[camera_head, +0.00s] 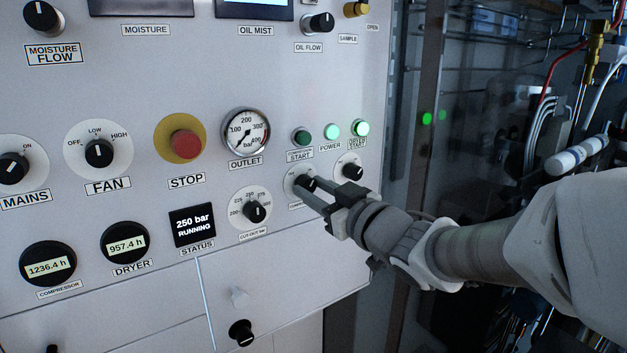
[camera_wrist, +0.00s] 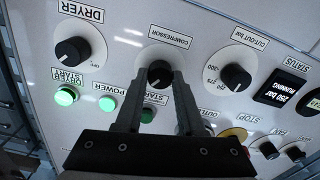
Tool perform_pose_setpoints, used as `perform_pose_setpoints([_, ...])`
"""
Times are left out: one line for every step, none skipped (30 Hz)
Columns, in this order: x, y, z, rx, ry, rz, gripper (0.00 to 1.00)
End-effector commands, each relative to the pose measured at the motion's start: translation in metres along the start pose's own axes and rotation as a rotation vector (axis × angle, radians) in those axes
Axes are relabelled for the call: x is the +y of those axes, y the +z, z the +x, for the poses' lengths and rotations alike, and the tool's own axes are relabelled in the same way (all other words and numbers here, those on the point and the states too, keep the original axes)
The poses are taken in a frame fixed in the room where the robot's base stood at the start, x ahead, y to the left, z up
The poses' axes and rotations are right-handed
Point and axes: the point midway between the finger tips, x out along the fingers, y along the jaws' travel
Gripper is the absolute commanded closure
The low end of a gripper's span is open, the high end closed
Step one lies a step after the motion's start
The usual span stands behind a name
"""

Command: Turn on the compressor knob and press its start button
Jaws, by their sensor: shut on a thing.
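The compressor knob (camera_head: 304,183) is black on a white round dial, low on the panel and right of the cut-out knob. In the wrist view the knob (camera_wrist: 159,73) sits between my two fingers, under the COMPRESSOR label. My gripper (camera_head: 318,194) reaches it from the right and is shut on it. The fingers and the knob hide much of the dial, so its setting cannot be read. The compressor start button (camera_head: 302,137) is dark green and unlit, just above the knob. In the wrist view the start button (camera_wrist: 147,114) is partly hidden by a finger.
Lit green POWER (camera_head: 332,129) and dryer start (camera_head: 362,128) lights sit right of the start button. The dryer knob (camera_head: 352,171) is close to my gripper. A red stop button (camera_head: 186,144) is farther left. The status display (camera_head: 192,226) reads 250 bar RUNNING.

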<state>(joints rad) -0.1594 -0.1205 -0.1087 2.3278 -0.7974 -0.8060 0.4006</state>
Motion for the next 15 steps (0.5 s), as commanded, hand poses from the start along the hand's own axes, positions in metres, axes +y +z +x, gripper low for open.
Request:
perform_pose_setpoints([0.0004,-0.0017,0.0,-0.001,0.0,0.033,1.0])
perform_pose_setpoints([0.0003,-0.0017,0.0,-0.001,0.0,0.051,1.0])
perform_pose_setpoints([0.0002,-0.0016,-0.0001,-0.001,-0.001,0.075,1.0])
perform_pose_setpoints([0.0002,-0.0015,-0.0001,-0.001,-0.001,0.091,1.0])
perform_pose_setpoints([0.0001,-0.0014,-0.0001,-0.001,-0.001,0.107,1.0])
perform_pose_setpoints([0.0001,-0.0012,-0.0001,-0.001,-0.001,0.125,1.0])
perform_pose_setpoints([0.0001,-0.001,-0.0001,-0.001,0.0,0.139,1.0])
perform_pose_setpoints([0.0001,-0.0008,-0.0001,-0.001,0.0,0.151,1.0])
perform_pose_setpoints([0.0002,-0.0006,-0.0001,-0.001,0.0,0.164,1.0])
perform_pose_setpoints([0.0002,-0.0005,-0.0001,-0.001,0.0,0.174,1.0])
perform_pose_setpoints([0.0002,-0.0003,-0.0001,-0.001,0.0,0.183,1.0])
perform_pose_setpoints([0.0002,-0.0002,-0.0001,-0.001,0.0,0.191,1.0])
perform_pose_setpoints([0.0002,-0.0001,0.0,-0.001,0.0,0.197,1.0])
perform_pose_setpoints([0.0002,0.0,0.0,-0.001,0.0,0.202,1.0])
perform_pose_setpoints([0.0001,0.0,0.0,-0.001,0.0,0.208,1.0])
